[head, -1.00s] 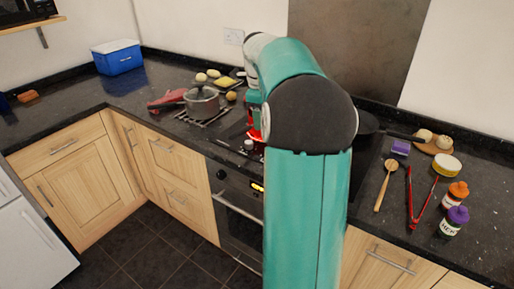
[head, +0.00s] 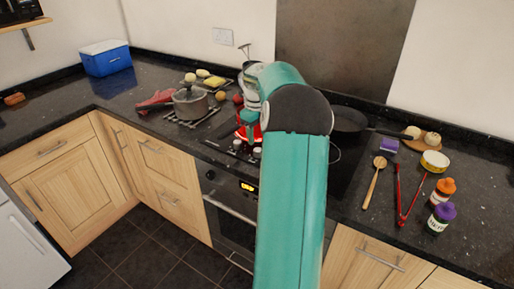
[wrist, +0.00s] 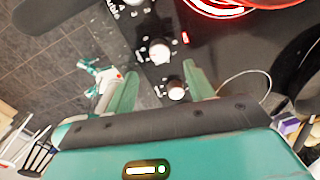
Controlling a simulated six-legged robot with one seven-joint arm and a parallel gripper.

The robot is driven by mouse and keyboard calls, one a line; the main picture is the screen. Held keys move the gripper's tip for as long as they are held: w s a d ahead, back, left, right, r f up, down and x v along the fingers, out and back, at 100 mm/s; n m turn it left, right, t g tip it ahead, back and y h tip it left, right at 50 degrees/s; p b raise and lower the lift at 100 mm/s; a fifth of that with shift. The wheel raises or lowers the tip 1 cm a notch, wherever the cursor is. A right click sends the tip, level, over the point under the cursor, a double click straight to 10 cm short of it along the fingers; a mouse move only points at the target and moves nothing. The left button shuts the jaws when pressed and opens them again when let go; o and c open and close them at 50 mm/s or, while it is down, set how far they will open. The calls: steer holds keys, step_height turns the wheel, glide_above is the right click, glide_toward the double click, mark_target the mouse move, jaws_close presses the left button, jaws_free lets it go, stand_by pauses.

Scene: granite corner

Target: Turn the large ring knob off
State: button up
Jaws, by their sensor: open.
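In the wrist view two pale round knobs stand on the dark hob panel. One knob (wrist: 160,50) is just beyond my fingertips, and another knob (wrist: 176,90) appears between my fingers, nearer the palm. I cannot tell from their labels which is the large ring knob. A red glowing ring (wrist: 220,10) is at the top right, with a small red light (wrist: 186,38) by the knobs. My gripper (wrist: 159,68) is open and empty; contact with a knob cannot be told. In the head view my arm partly hides the hob, and the knobs (head: 237,145) show beside it.
A lidded pot (head: 190,103) stands left of the hob. A dark pan (head: 350,119) is behind right of my arm. A wooden spoon (head: 374,182), red tongs (head: 399,195) and bottles (head: 441,217) lie or stand on the right counter. Oven front (head: 230,205) is below.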

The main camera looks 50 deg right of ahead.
mark_target(258, 152)
step_height(258, 152, down, 7)
steer(key=shift+d+r, duration=0.15)
steer(key=shift+r, duration=0.05)
steer(key=c, duration=1)
steer(key=shift+o, duration=0.2)
